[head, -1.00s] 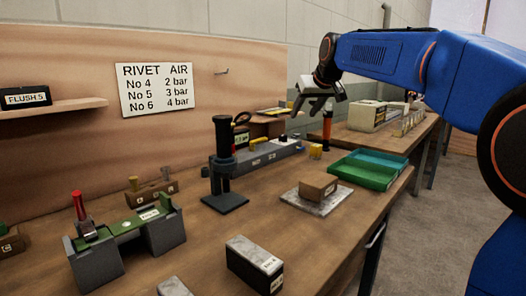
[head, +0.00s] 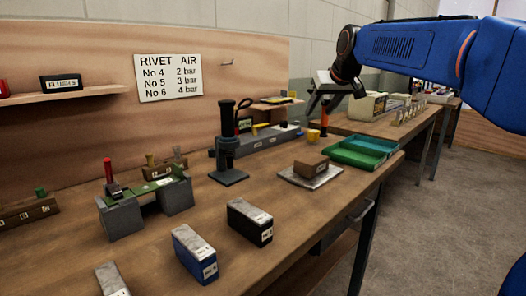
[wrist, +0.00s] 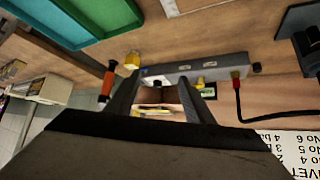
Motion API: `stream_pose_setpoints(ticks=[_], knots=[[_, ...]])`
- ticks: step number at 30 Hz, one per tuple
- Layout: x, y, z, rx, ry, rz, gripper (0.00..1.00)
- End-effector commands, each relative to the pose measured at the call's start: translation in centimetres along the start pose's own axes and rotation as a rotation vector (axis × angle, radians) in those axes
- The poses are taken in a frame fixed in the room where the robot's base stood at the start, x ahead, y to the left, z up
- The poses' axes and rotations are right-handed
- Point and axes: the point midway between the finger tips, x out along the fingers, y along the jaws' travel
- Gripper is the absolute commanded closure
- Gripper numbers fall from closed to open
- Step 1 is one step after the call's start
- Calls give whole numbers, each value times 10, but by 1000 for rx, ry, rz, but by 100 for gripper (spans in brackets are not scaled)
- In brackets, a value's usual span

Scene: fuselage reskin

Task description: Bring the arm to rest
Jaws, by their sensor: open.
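My blue arm (head: 410,45) reaches in from the upper right in the head view. My gripper (head: 318,103) hangs in the air above the far part of the workbench (head: 285,220). In the wrist view my gripper (wrist: 158,98) has its two dark fingers apart, with nothing held between them. The wrist view looks over the bench, with the grey bar-shaped unit (wrist: 195,70) beyond the fingers. It is turned over, as the sign's text is upside down.
A green tray (head: 365,150), a brown block on a plate (head: 311,166), a dark press stand (head: 228,150) and several labelled boxes (head: 250,222) stand on the bench. A sign (head: 168,77) hangs on the wooden backboard. Bare floor (head: 450,210) lies to the right.

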Motion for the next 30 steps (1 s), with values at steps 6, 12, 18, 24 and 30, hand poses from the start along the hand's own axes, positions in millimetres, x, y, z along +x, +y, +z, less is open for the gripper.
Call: stream_pose_setpoints(ticks=[6, 12, 18, 24, 30], knots=[[-16, 4, 40, 15, -29, 12, 52], [-38, 7, 101, 40, -69, 29, 52], [-61, 9, 192, 74, -128, 53, 52], [-77, 8, 287, 109, -186, 76, 52], [-86, 5, 382, 141, -242, 99, 52]])
